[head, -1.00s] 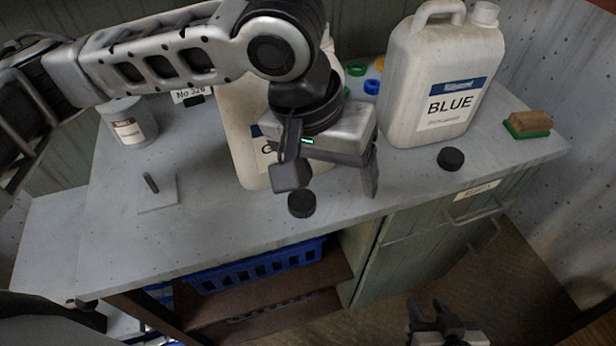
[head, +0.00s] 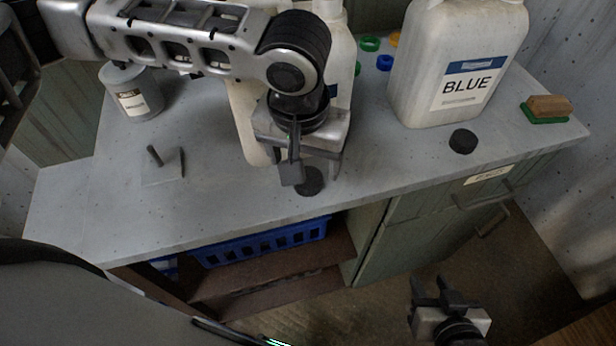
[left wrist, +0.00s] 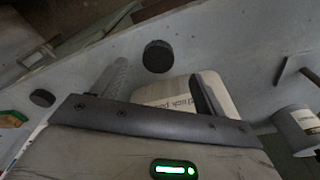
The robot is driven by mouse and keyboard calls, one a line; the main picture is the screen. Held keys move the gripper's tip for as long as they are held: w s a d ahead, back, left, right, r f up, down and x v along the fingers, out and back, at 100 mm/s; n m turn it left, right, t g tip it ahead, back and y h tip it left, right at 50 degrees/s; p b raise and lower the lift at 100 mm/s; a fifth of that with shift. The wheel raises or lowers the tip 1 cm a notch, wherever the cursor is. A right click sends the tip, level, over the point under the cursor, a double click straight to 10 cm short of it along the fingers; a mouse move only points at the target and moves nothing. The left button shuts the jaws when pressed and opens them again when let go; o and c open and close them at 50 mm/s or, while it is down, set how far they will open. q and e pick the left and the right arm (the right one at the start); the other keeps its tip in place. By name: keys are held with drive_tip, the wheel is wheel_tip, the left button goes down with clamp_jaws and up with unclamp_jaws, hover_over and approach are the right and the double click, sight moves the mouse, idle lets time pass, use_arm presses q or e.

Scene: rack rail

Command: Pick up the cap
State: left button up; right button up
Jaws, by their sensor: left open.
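A round black cap (head: 309,182) lies flat on the grey bench top near its front edge. A second black cap (head: 463,141) lies farther right, in front of the BLUE jug. My left gripper (head: 312,171) is open and empty, just above the nearer cap and partly covering it in the head view. In the left wrist view the nearer cap (left wrist: 158,56) shows beyond the fingertips, roughly between the two fingers. The other cap (left wrist: 42,97) is at the left there. My right gripper (head: 432,287) hangs low at the bottom right, fingers apart, empty.
The white BLUE jug (head: 455,70) stands at the back right; another white jug (head: 246,120) stands behind my left gripper. A tin (head: 132,92), a plate with a peg (head: 163,167), coloured rings (head: 369,44) and a brush (head: 545,108) surround clear bench. A blue basket (head: 262,243) sits below.

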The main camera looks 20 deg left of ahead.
sight(308, 177)
use_arm(q)
drive_tip(key=f, duration=0.2)
drive_tip(key=w+f, duration=0.1)
drive_tip(key=f, duration=0.2)
drive_tip(key=shift+d, duration=0.1)
drive_tip(key=shift+c, duration=0.3)
drive_tip(key=c, duration=1)
drive_tip(key=shift+r, duration=0.1)
